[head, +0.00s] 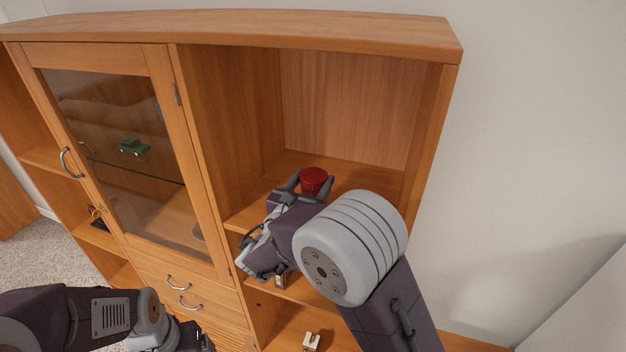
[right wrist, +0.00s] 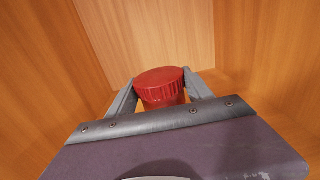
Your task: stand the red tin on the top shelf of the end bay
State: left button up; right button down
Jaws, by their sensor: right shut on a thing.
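The red tin (head: 313,181) is in the top compartment of the wooden cabinet's right-hand end bay. My right gripper (head: 305,184) is shut on it, one finger on each side. In the right wrist view the tin (right wrist: 160,86) stands upright between the fingers, with its ribbed lid on top. Its lower part is hidden behind the gripper, so I cannot tell whether it touches the top shelf (head: 352,183). My left gripper (head: 196,339) is at the bottom edge of the head view, partly cut off, and its jaws are not clear.
Small items stand on the lower shelves, including a pale one (head: 311,341). The top compartment is otherwise empty. A white wall is at right.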

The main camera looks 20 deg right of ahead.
jog(key=shift+c, duration=2.1)
grip_release()
jog(key=shift+s, duration=0.15)
jog(key=shift+d, duration=0.1)
jog(key=b+v, duration=0.4)
jog(key=v, duration=0.8)
